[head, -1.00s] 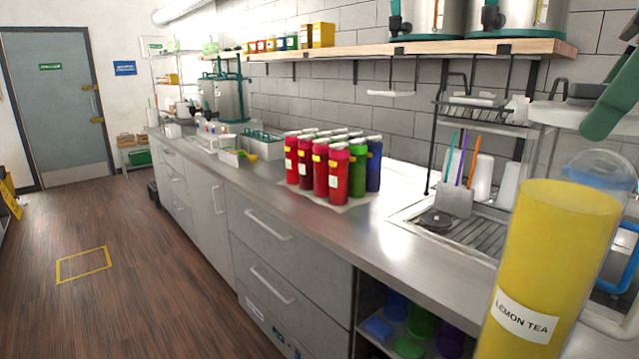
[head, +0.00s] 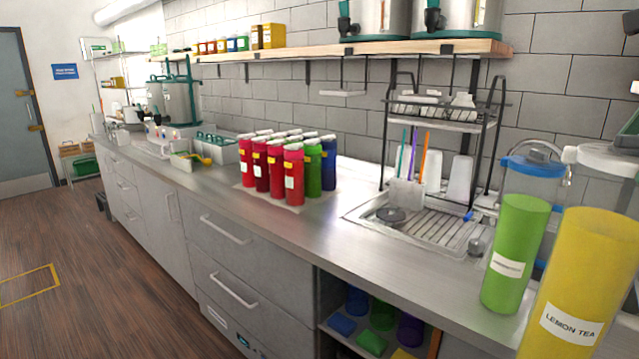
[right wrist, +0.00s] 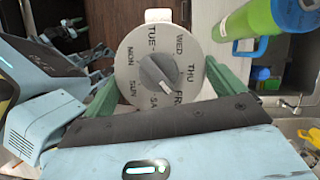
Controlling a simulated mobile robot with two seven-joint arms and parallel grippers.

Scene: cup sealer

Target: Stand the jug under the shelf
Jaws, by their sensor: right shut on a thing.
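The yellow jug (head: 588,260) labelled LEMON TEA has a white lid and stands upright, close at the right edge of the head view. In the right wrist view its round lid with a weekday dial (right wrist: 160,72) sits between the green fingers of my right gripper (right wrist: 162,80), which is shut on the jug. I cannot see what is under the jug's base. The wooden wall shelf (head: 350,52) runs above the counter, with steel urns (head: 385,18) and small boxes on top.
A green jug (head: 514,250) with a blue lid stands just left of the yellow one. Several red, green and blue bottles (head: 270,170) stand mid-counter. A dish rack (head: 445,112) stands over the sink drainer (head: 440,228). Bare counter (head: 350,215) lies between bottles and drainer.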

